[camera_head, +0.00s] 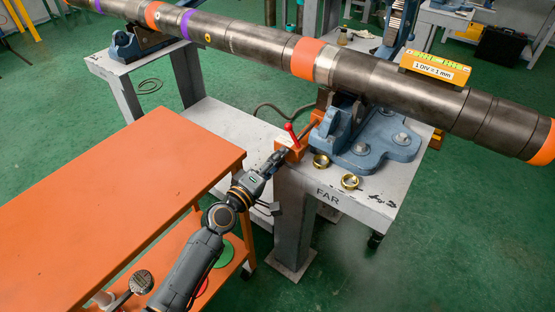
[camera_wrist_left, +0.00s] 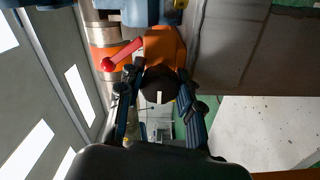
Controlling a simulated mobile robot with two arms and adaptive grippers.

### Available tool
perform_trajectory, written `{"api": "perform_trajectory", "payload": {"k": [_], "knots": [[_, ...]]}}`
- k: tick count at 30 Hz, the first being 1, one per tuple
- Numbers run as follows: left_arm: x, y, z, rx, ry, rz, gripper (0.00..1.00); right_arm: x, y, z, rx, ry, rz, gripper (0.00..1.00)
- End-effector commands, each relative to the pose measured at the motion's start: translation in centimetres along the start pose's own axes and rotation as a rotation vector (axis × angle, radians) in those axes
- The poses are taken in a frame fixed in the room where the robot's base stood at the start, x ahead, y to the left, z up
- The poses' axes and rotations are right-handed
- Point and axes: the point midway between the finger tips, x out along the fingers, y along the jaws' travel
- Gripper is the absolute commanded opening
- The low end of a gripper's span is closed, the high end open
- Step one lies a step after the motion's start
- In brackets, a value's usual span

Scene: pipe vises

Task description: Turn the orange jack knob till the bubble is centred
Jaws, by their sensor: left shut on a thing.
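A long dark pipe (camera_head: 385,82) with orange and purple bands rests in blue vises. A level (camera_head: 435,62) with a green-yellow vial strip and a "1 DIV = 1 mm" label sits on the pipe at right; its bubble is too small to read. The orange jack (camera_head: 290,153) with a red lever (camera_head: 291,133) is at the left edge of the near vise's stand. My left gripper (camera_head: 276,161) is shut on the jack's round dark knob (camera_wrist_left: 160,82), which shows a white mark between the fingers in the left wrist view. My right gripper is out of view.
An orange cart (camera_head: 120,190) stands to the left of my left arm. Green floor is clear at lower right.

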Motion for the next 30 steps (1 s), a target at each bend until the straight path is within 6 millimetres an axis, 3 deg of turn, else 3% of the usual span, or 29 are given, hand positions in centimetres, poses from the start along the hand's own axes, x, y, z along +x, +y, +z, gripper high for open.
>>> {"api": "perform_trajectory", "payload": {"k": [15, 30], "knots": [[0.0, 0.1, 0.1, -0.412, -0.002, 0.0, 0.04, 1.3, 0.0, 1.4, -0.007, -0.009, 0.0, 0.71], [0.0, 0.0, 0.1, -0.539, -0.002, -0.001, 0.04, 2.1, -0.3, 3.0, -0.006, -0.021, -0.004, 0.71]]}}
